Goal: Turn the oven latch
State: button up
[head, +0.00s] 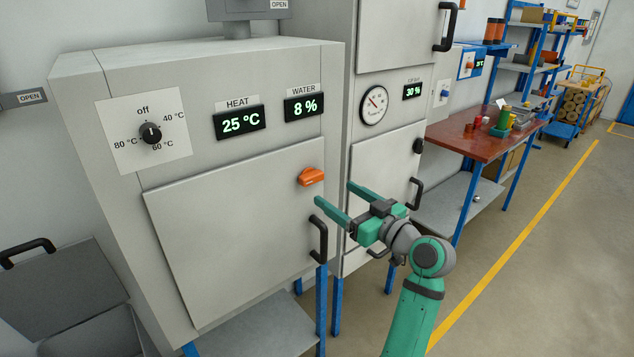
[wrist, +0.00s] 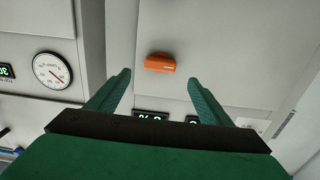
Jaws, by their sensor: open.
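The orange oven latch (head: 311,177) is a small knob at the upper right of the grey oven door (head: 235,235). In the wrist view the latch (wrist: 160,62) lies ahead of and between the two fingers, apart from both. My green gripper (head: 334,199) is open and empty, in front of the oven's right side and near the latch in the head view. The wrist view shows both fingers spread (wrist: 158,86). A black door handle (head: 318,238) is below the latch.
The oven's temperature dial (head: 150,133) and the heat display (head: 240,122) are above the door. A taller cabinet with a gauge (head: 374,105) stands to the right. A red-brown workbench (head: 470,138) is farther back. The floor (head: 540,250) on the right is clear.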

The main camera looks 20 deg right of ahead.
aim_at(315, 180)
jog(key=x, duration=0.9)
jog(key=shift+w, duration=0.15)
jog(key=c, duration=1)
